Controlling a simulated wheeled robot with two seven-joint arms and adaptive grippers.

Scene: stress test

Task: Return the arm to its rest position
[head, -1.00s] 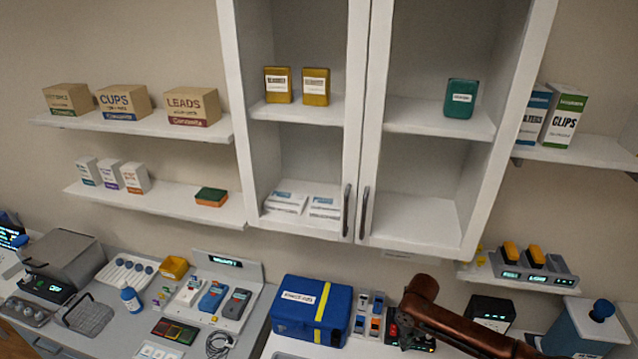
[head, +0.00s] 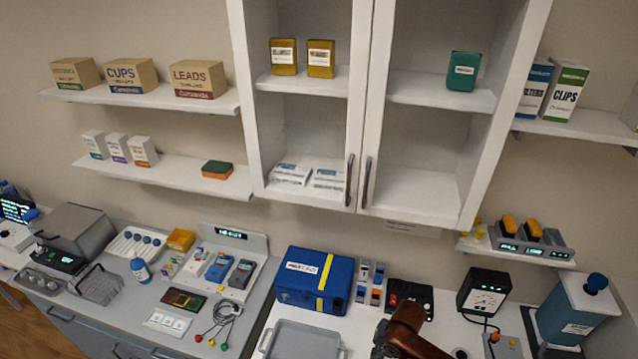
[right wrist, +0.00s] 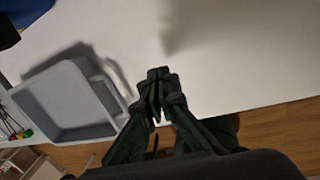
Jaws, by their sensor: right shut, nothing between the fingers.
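My right arm (head: 408,335) comes in at the bottom of the head view, right of the grey tray. Its gripper is cut off by the lower edge there. In the right wrist view my right gripper (right wrist: 158,82) has its fingertips together with nothing between them. It is above the white worktop (right wrist: 215,60), close to the front edge, with the wooden floor beyond. My left gripper is in neither view.
An empty grey tray (head: 276,345) lies on the worktop; it also shows in the right wrist view (right wrist: 52,88). A blue case (head: 300,280) stands behind it. A black device with a cable (head: 484,290) and a blue-grey container (head: 575,310) stand at the right. White wall cabinets (head: 361,120) hang above.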

